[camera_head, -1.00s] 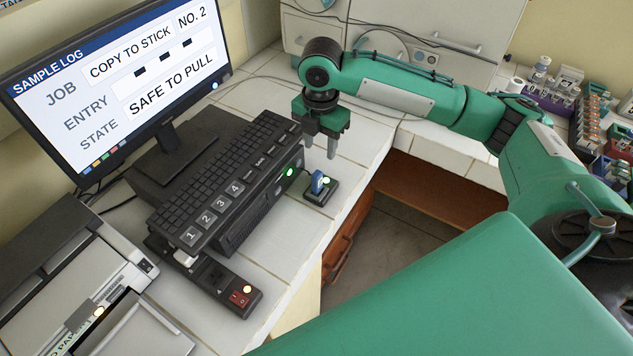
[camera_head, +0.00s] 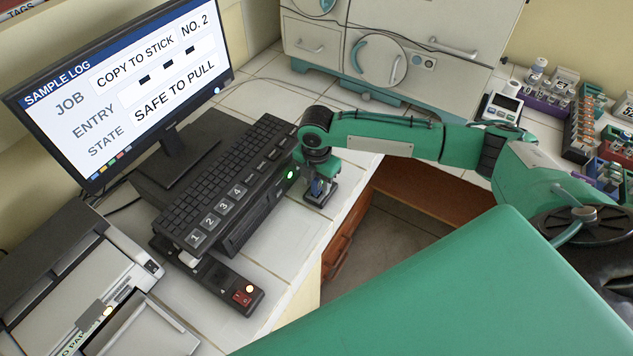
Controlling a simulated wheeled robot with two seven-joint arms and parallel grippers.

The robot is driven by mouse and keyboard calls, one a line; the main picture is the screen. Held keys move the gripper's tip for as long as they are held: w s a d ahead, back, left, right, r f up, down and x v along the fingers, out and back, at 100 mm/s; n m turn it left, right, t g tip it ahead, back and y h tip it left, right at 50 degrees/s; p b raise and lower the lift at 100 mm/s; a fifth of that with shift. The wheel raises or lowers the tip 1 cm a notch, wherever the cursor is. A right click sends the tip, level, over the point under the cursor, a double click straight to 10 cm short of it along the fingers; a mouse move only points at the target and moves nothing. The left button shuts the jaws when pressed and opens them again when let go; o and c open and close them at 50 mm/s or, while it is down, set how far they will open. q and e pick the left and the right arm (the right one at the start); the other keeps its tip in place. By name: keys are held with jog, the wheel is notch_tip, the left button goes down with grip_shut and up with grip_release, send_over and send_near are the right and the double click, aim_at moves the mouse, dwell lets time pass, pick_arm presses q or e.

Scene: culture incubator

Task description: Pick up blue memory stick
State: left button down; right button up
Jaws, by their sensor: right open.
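The blue memory stick (camera_head: 316,187) stands upright in a small black dock (camera_head: 324,199) on the white tiled bench, beside the front of the black computer case. My right gripper (camera_head: 319,186) points down right over the dock, its fingers at the stick. It is open. The fingers and wrist cover much of the stick, so I cannot tell whether they touch it. My left gripper is not in view.
The computer case with a keyboard (camera_head: 228,180) on top stands just left of the gripper. The monitor (camera_head: 115,90) reads "SAFE TO PULL". A power strip (camera_head: 215,278) lies in front. The bench edge is close on the right.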

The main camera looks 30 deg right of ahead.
jog(key=shift+f, duration=0.1)
jog(key=shift+c, duration=0.4)
grip_shut()
